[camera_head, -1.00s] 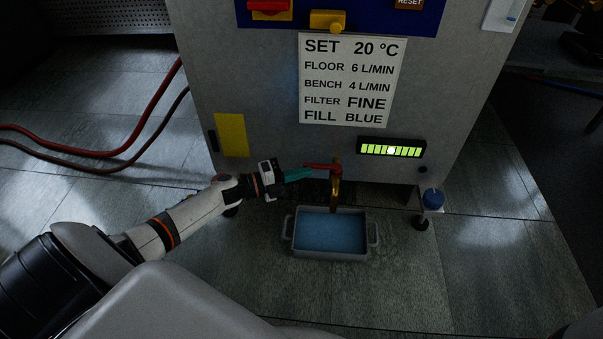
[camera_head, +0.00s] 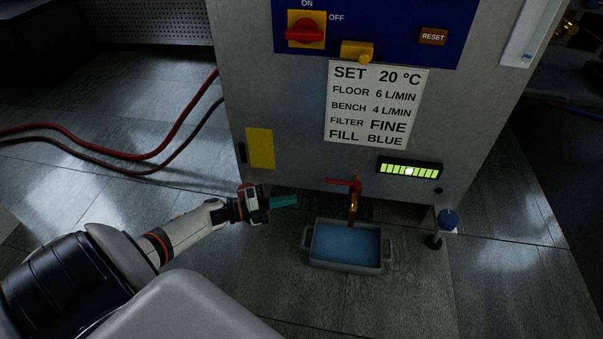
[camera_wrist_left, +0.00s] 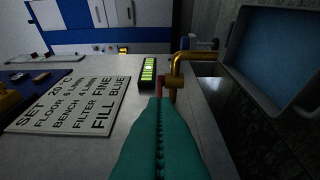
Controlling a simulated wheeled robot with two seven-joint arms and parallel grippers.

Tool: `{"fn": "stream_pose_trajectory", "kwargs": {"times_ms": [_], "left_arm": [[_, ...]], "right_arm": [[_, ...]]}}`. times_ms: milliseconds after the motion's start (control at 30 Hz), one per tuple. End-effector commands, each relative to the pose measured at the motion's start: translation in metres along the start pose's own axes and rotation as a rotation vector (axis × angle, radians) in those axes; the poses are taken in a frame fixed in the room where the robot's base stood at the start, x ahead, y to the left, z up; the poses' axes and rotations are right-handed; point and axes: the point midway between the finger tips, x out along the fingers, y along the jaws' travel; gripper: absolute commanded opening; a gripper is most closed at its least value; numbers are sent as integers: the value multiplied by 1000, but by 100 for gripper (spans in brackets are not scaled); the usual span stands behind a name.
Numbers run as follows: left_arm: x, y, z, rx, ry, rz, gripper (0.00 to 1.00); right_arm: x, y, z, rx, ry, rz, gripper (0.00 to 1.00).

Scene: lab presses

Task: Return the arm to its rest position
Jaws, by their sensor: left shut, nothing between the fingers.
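My left gripper (camera_head: 284,201) reaches in from the left in the head view. Its teal fingers are closed together with nothing between them, and they also fill the lower middle of the left wrist view (camera_wrist_left: 158,130). The fingertips are left of the brass tap (camera_head: 353,205) with its red lever (camera_head: 343,183), with a gap between them in the head view. The tap and red lever also show just beyond the fingertips in the left wrist view. My right gripper is not in view.
A grey tray (camera_head: 308,238) of blue liquid stands on the floor under the tap. The grey cabinet (camera_head: 300,150) carries a red switch (camera_head: 305,32), a sign (camera_head: 375,104) and a lit green gauge (camera_head: 409,170). Red hoses (camera_head: 150,155) lie at left.

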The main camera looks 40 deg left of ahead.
Motion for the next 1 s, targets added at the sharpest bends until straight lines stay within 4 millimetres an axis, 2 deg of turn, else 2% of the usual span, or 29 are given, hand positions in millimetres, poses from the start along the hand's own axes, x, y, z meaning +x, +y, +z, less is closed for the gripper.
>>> {"fn": "stream_pose_trajectory", "kwargs": {"times_ms": [133,333,467,567,733,867,1000], "left_arm": [[-7,0,-1,1,-1,1,0],[-6,2,2,-5,-5,8,0],[14,24,28,-64,-40,73,0],[42,63,70,-165,-97,180,0],[80,159,153,-390,-223,411,0],[90,243,207,-564,-326,591,0],[82,338,251,-738,-446,783,0]], "right_arm": [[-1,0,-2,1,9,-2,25],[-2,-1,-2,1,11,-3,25],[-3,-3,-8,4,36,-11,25],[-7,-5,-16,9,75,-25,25],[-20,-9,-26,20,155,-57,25],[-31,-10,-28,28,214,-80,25],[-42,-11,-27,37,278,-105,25]]}}
